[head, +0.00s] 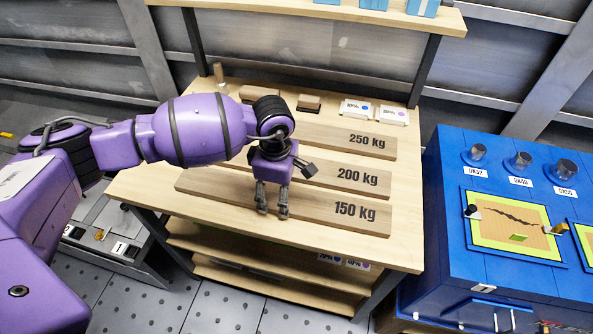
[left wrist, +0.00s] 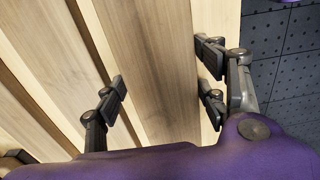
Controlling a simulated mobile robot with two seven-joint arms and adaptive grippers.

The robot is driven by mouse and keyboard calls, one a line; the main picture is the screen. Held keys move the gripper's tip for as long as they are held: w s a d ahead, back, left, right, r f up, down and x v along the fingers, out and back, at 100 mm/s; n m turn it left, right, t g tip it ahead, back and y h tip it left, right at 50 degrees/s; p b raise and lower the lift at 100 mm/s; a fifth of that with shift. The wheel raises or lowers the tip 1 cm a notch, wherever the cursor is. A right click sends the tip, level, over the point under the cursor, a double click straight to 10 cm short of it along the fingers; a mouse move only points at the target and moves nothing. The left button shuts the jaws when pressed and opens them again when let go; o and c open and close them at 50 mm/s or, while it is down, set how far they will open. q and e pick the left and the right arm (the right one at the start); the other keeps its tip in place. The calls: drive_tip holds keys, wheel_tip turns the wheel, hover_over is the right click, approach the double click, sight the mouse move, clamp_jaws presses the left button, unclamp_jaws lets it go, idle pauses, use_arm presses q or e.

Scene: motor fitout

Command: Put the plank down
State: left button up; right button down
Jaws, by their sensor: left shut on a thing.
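The wooden plank marked 150 kg (head: 325,209) is nearest the front of the wooden workbench (head: 395,252). It lies level along the bench front, flat on the top or very close to it; I cannot tell which. My left gripper (head: 272,207) points down over its middle and is shut on it across its width. In the left wrist view, the fingers of the gripper (left wrist: 163,88) stand on both long sides of the plank (left wrist: 160,45). My right gripper is not in view.
Planks marked 200 kg (head: 345,178) and 250 kg (head: 335,139) lie behind it. Small blocks and label cards (head: 357,109) stand at the back under an upper shelf (head: 300,12). A blue cabinet (head: 450,215) with knobs stands right of the bench.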

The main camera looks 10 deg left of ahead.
use_arm(q)
drive_tip(key=o, duration=1.7)
drive_tip(key=shift+f, duration=0.15)
wheel_tip(320, 180, up, 12)
drive_tip(key=shift+r, duration=0.2)
